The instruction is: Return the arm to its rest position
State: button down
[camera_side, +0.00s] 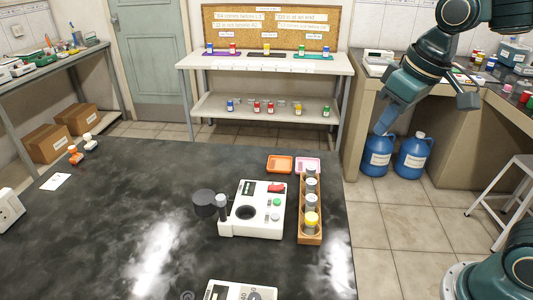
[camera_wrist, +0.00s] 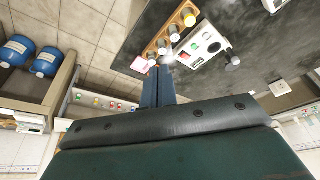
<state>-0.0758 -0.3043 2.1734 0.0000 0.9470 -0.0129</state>
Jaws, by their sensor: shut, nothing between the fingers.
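My gripper (camera_side: 382,127) hangs at the upper right of the side view, high in the air in front of the blue jugs. It is shut and empty, and clear of everything on the bench. Its two fingers also show pressed together in the wrist view (camera_wrist: 157,72). My dark green arm comes in from the right edge of the side view.
The dark bench (camera_side: 110,220) holds a white titration device (camera_side: 237,230), a wooden rack (camera_side: 310,239) of vials, an orange tray (camera_side: 279,164) and a pink tray (camera_side: 314,162). Blue jugs (camera_side: 377,157) stand on the floor. A shelf unit (camera_side: 265,64) stands behind.

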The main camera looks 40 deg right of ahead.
jog(key=s+d+f+m+t, duration=0.1)
jog(key=s+d+f, duration=0.1)
jog(key=s, duration=0.9)
jog(key=shift+t, duration=0.4)
